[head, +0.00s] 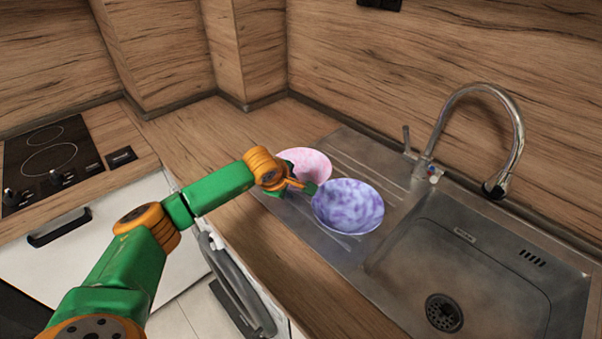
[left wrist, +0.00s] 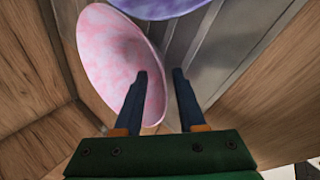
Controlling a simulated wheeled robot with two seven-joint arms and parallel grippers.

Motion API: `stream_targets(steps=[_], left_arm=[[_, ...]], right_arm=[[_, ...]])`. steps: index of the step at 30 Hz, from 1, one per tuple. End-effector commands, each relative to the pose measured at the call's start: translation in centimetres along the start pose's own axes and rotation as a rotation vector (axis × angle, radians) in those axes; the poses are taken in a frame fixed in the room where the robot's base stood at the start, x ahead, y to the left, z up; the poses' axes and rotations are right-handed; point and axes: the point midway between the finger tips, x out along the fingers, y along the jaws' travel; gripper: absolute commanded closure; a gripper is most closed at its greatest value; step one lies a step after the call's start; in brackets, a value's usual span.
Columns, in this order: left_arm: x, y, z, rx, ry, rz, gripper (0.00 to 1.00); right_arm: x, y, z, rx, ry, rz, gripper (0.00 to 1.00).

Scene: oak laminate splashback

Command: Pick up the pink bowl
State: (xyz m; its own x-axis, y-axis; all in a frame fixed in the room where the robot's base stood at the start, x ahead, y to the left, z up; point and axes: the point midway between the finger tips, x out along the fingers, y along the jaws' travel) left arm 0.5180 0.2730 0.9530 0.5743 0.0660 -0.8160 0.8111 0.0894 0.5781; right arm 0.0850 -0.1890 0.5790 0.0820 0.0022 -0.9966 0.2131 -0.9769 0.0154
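The pink bowl (head: 308,162) sits at the left end of the metal drainboard, partly hidden by my left gripper (head: 305,188). In the left wrist view the pink bowl (left wrist: 105,60) is large and left of centre, tilted in the picture. My left gripper (left wrist: 163,85) has its two dark fingers apart. The left finger overlaps the inside of the pink bowl, and the bowl's right rim shows between the fingers. I cannot tell whether either finger touches it. My right gripper is not in view.
A purple-blue bowl (head: 348,207) stands close to the pink one, on its right; it also shows in the left wrist view (left wrist: 160,7). The sink basin (head: 470,275) and curved tap (head: 515,130) are at the right. A hob (head: 50,160) is at the far left.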

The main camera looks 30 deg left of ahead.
Motion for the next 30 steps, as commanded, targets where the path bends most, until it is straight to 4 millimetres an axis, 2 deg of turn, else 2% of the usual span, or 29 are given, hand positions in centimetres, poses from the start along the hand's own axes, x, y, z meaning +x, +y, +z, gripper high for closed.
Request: stream_targets(steps=[3,4,8,30], left_arm=[[0.02,-0.04,0.01,0.0,-0.001,0.0,0.61],[0.01,-0.03,0.01,0.0,-0.001,0.0,0.66],[0.0,-0.03,0.02,-0.001,-0.001,0.0,1.0],[0.0,-0.08,0.06,-0.001,-0.002,-0.002,1.0]], right_arm=[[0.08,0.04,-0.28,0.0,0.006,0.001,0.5],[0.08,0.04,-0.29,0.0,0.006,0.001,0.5],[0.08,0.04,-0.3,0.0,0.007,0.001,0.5],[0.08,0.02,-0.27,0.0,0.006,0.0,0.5]])
